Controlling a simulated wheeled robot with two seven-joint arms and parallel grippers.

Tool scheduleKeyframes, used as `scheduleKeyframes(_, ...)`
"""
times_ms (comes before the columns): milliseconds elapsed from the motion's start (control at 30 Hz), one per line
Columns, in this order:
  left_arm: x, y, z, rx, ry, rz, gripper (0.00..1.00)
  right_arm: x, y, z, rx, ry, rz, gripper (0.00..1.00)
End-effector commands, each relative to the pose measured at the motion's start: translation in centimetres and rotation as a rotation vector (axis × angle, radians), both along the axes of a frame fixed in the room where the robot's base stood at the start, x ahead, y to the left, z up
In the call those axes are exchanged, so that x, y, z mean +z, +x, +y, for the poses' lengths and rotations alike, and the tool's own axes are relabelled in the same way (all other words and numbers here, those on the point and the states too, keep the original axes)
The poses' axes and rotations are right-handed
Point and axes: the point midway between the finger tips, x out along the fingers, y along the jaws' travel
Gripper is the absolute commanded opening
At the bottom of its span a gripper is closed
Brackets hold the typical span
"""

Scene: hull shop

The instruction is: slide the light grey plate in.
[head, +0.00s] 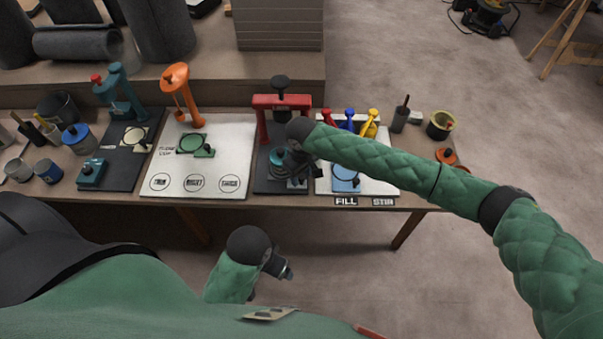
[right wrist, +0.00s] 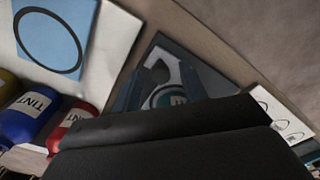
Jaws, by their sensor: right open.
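A red press (head: 281,102) with a black knob stands on a dark base board (head: 268,187). My right gripper (head: 297,179) is low over that board, in front of the press and at its right side. It is open; in the right wrist view its fingers (right wrist: 163,92) stand either side of a pale grey piece (right wrist: 168,68) with a round teal part. I cannot tell for sure whether this piece is the light grey plate, as the gripper hides much of it. My left gripper (head: 283,268) hangs in front of the bench, away from everything; its jaw opening is unclear.
A white board with a blue panel (head: 346,179) lies right of the press, with red, blue and yellow bottles (head: 350,121) behind. An orange press (head: 181,93) and a teal press (head: 119,92) stand to the left. The bench front edge is clear.

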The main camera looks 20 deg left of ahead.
Motion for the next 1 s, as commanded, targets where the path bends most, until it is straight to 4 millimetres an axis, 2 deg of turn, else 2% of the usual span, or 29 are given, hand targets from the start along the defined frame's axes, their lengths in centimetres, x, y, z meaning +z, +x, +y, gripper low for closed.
scheduleKeyframes(67, 0.0, 0.0, 0.0, 0.000, 0.000, 0.000, 0.82, 0.0, 0.0, 0.0, 0.000, 0.000, 0.000, 0.43)
scheduleKeyframes(300, 0.0, 0.0, 0.0, 0.000, 0.000, 0.001, 0.82, 0.0, 0.0, 0.0, 0.000, 0.000, 0.000, 0.00)
scheduleKeyframes(533, 0.0, 0.0, 0.0, 0.000, 0.001, 0.001, 0.82, 0.0, 0.7, 0.2, -0.002, 0.000, -0.001, 0.00)
scheduleKeyframes(833, -0.6, 0.0, 0.0, -0.001, 0.002, 0.008, 0.82, 0.0, 6.3, 1.9, -0.004, 0.000, -0.001, 0.00)
scheduleKeyframes(1000, 0.8, -0.1, 0.2, -0.001, 0.002, -0.002, 0.82, 0.0, 8.1, 2.3, -0.002, -0.001, 0.000, 0.00)
